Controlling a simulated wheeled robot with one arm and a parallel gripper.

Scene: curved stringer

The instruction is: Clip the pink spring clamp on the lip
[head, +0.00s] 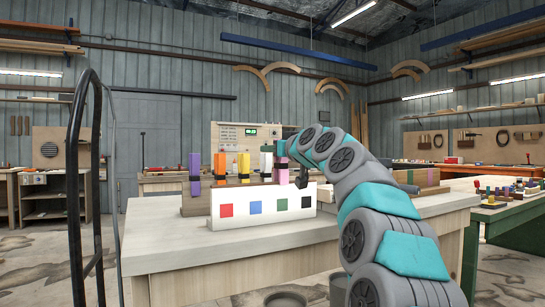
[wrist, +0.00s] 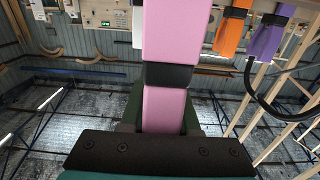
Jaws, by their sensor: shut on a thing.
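The pink spring clamp (wrist: 178,30) fills the middle of the wrist view, with a black band across it. My gripper (wrist: 163,112) is shut on its pink body, with a dark finger on each side. The clamp's far end is out of the wrist view. I cannot tell whether it touches the wooden strip (head: 194,205) behind the white panel, nor which edge is the lip.
A purple clamp (head: 194,173), an orange clamp (head: 219,166) and a yellow clamp (head: 243,166) stand left of the pink one. A white panel (head: 238,209) with coloured squares stands in front. The pale tabletop (head: 160,240) is clear at the left front.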

